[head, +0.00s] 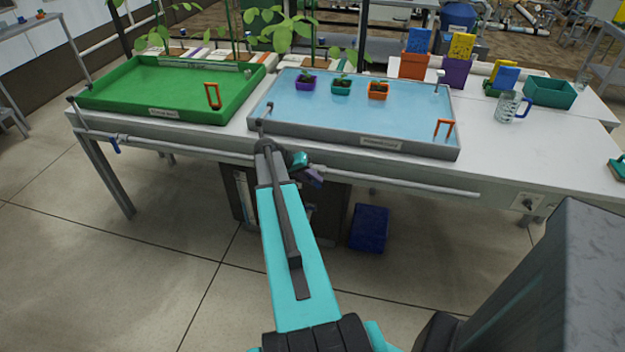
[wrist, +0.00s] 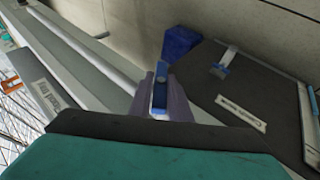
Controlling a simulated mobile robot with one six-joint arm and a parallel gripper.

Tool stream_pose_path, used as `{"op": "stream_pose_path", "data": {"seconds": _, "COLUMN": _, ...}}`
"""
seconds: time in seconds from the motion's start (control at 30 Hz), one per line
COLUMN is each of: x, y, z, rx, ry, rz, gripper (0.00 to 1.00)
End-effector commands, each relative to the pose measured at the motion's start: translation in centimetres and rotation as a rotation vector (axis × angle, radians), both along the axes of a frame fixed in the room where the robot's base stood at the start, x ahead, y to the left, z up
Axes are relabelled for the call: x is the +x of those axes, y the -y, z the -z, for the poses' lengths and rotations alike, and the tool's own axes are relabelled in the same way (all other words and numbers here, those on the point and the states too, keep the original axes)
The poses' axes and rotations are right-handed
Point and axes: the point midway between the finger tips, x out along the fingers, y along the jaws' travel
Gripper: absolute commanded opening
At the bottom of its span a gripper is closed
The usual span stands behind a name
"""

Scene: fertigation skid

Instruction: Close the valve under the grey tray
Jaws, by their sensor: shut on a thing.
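The grey tray (head: 360,146) is filled with light blue water and sits on the white bench. A pipe (head: 400,183) runs along the bench front below it. My gripper (head: 314,177) is at this pipe, under the tray's left part. In the wrist view my gripper's purple fingers (wrist: 176,106) are shut on the blue valve handle (wrist: 160,92), which stands up between them. In the head view my arm and gripper hide this valve. The handle's angle to the pipe is hard to tell.
A green tray (head: 150,113) stands to the left, with another blue-handled valve (head: 115,146) on the pipe below it. A dark cabinet (wrist: 240,100) and a blue bin (head: 369,228) stand under the bench. Small pots (head: 341,88) are in the grey tray. The floor in front is clear.

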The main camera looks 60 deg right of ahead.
Motion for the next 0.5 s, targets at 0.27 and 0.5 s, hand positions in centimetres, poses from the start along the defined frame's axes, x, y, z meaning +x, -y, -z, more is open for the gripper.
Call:
{"op": "stream_pose_path", "data": {"seconds": 0.27, "x": -0.24, "y": 0.02, "z": 0.05, "rx": 0.017, "ry": 0.043, "rz": 0.005, "gripper": 0.00}}
{"op": "stream_pose_path", "data": {"seconds": 0.5, "x": -0.37, "y": 0.05, "z": 0.04, "rx": 0.049, "ry": 0.152, "rz": 0.004, "gripper": 0.00}}
